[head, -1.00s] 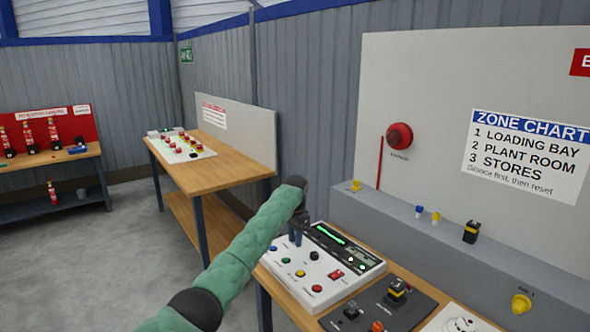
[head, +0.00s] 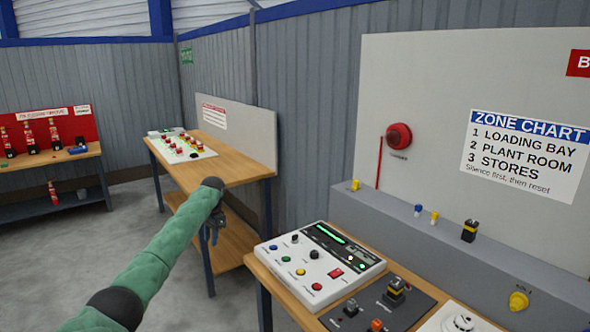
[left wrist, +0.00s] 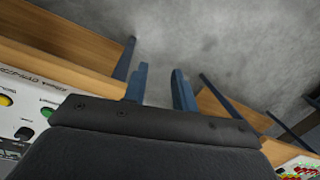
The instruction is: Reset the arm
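My left gripper (head: 210,238) hangs in the gap between the two wooden benches in the head view, left of the white alarm panel (head: 318,262). Its two blue fingers show in the left wrist view (left wrist: 160,72), spread apart with bare floor between them. It is open, empty and touches nothing that I can see. My green left arm comes in from the lower left. My right gripper is in neither view.
The near bench (head: 258,268) also bears a dark switch plate (head: 420,308). The far bench (head: 240,172) carries a white board with red and green buttons (head: 180,150). A red extinguisher stand (head: 75,124) is at far left. Grey floor (head: 130,220) is clear between.

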